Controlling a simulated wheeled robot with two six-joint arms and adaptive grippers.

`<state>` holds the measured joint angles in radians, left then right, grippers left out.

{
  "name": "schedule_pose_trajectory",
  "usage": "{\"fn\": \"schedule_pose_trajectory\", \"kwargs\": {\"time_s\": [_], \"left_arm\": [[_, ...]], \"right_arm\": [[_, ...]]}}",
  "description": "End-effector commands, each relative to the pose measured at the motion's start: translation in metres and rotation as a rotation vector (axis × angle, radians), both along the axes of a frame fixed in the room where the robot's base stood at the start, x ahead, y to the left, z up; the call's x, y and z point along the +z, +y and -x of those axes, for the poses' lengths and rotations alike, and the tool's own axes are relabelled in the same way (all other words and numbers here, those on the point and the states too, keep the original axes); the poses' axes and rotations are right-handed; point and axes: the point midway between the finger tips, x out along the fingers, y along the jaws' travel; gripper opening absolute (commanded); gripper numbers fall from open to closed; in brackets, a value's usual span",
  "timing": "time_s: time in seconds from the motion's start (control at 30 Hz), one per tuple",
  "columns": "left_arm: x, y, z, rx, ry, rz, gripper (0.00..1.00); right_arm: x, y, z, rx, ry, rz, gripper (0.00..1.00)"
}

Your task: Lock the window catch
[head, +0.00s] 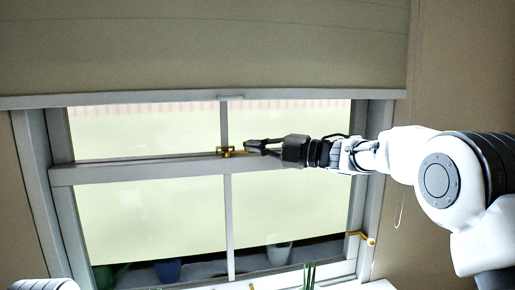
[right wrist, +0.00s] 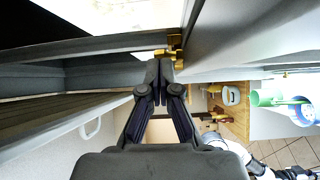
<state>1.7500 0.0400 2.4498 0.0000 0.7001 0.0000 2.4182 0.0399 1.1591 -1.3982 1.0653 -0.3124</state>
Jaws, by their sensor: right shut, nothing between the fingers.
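The brass window catch (head: 226,152) sits on the middle rail (head: 130,170) of the sash window, at the upright bar. In the head view my right gripper (head: 256,146) comes in from the right, level with the rail, its fingertips just right of the catch. It is shut and empty. In the right wrist view the shut fingertips (right wrist: 160,72) lie close to the brass catch (right wrist: 174,45), which shows just beyond them. I cannot tell whether they touch, or which way the catch's lever is turned. My left gripper is not in view.
A beige blind (head: 200,45) hangs over the window's upper part, its bottom bar above my right gripper. A brass fitting (head: 362,237) is at the frame's lower right. Pots (head: 168,270) and green leaves (head: 308,275) are low down. The space left of the catch is clear.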

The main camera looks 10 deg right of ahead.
Motion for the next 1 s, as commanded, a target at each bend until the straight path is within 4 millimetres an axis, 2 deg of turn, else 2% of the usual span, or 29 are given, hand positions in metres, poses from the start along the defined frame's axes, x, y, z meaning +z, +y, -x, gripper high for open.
{"fn": "schedule_pose_trajectory", "kwargs": {"time_s": [0.4,1.0], "left_arm": [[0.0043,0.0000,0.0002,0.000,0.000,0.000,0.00],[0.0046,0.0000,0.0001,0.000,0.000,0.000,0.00]], "right_arm": [[0.0012,0.0006,-0.0079,-0.003,-0.002,0.000,0.00],[0.0010,0.0010,-0.0094,-0.005,-0.002,0.000,0.00]]}}
